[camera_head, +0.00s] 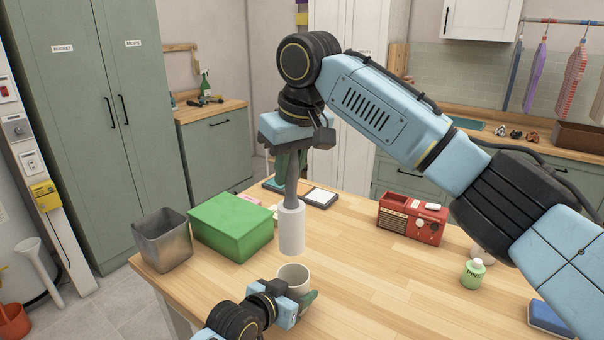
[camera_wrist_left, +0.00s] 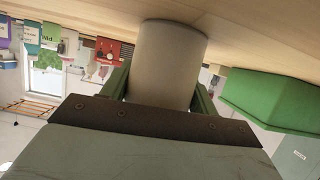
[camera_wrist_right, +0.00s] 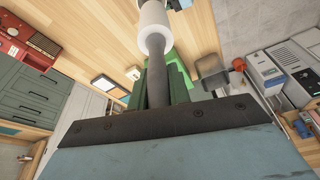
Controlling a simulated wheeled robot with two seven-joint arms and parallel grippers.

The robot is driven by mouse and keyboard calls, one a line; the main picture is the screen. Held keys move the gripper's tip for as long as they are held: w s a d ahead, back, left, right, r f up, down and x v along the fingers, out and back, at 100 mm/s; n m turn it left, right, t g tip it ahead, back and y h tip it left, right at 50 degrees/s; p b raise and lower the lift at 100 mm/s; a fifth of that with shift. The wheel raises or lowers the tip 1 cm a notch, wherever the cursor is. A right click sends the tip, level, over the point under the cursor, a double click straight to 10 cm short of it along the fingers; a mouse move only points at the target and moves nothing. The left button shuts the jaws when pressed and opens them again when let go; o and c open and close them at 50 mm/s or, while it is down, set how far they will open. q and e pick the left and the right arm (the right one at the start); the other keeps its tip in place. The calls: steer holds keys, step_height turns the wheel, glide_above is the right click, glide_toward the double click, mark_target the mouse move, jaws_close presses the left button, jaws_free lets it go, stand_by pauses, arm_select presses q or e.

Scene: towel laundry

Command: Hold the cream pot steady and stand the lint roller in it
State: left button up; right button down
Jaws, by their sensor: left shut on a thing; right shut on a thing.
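The cream pot (camera_head: 293,278) stands upright near the table's front edge. My left gripper (camera_head: 305,300) is shut on it; in the left wrist view the pot (camera_wrist_left: 170,60) sits between the green fingers. My right gripper (camera_head: 290,160) is shut on the grey handle of the lint roller (camera_head: 291,230). The roller hangs upright with its white head down, above and slightly behind the pot in the head view. In the right wrist view the white head (camera_wrist_right: 154,28) points away from the fingers. The pot's inside is only partly visible.
A grey metal bin (camera_head: 162,240) and a green box (camera_head: 231,226) stand left on the table (camera_head: 370,290). A red radio (camera_head: 411,218), a green bottle (camera_head: 473,272) and a blue sponge-like block (camera_head: 548,318) are to the right. The table between pot and radio is clear.

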mark_target(291, 230)
steer(key=shift+f, duration=6.6)
steer(key=c, duration=1.2)
jaws_free()
steer(key=shift+c, duration=0.2)
steer(key=v, duration=1.2)
arm_select(q)
steer(key=o, duration=1.1)
steer(key=shift+o, duration=0.2)
